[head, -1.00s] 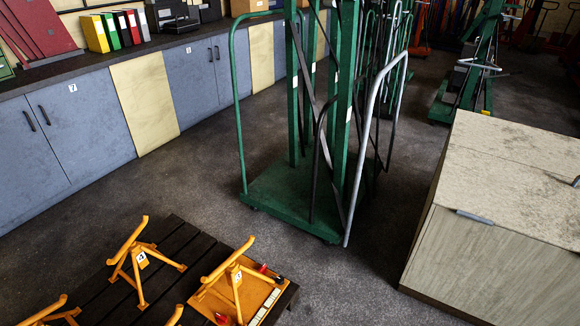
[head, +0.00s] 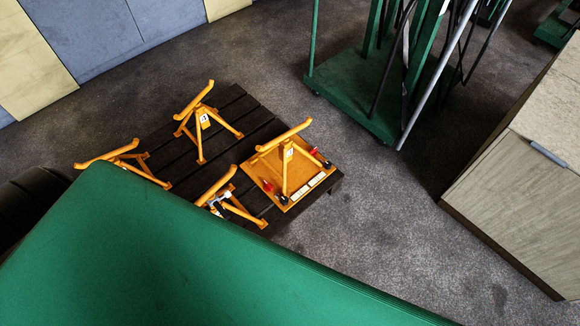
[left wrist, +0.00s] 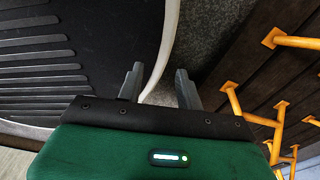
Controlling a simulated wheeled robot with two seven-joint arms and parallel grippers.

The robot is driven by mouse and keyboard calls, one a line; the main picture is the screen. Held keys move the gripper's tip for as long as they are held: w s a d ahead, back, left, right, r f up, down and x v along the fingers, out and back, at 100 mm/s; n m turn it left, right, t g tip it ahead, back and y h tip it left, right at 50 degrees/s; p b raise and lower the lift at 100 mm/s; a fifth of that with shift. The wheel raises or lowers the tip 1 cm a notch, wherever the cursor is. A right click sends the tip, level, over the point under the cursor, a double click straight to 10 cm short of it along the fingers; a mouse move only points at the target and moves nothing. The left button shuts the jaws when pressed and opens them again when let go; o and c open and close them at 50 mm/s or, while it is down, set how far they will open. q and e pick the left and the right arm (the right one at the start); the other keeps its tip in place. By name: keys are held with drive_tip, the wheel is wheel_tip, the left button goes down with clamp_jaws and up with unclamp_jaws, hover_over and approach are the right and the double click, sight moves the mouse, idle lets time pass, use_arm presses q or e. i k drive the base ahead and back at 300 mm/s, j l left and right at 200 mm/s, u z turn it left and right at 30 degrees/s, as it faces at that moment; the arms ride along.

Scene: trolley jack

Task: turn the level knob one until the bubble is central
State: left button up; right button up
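An orange base plate (head: 258,172) lies on the right end of a dark slatted pallet (head: 238,107) in the head view, with an orange stand (head: 285,165) upright on it. A red knob (head: 267,186) and a black knob (head: 282,199) sit at its near-left edge, with another red and black pair at its right corner. White strips (head: 300,193) lie along its front edge; any bubble is too small to make out. I cannot tell which knob is one. My left gripper (left wrist: 158,87) is open and empty in the left wrist view, its place over the pallet unclear. My right gripper is not in view.
Other orange stands (head: 203,117) are on the pallet. A green wheeled rack (head: 365,100) stands behind, and a pale cabinet (head: 520,190) on the right. Grey floor between them is clear. A large green surface covers the lower left. A black ridged surface (left wrist: 50,60) lies left in the wrist view.

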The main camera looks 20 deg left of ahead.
sight(285, 201)
drive_tip(key=u, duration=0.85)
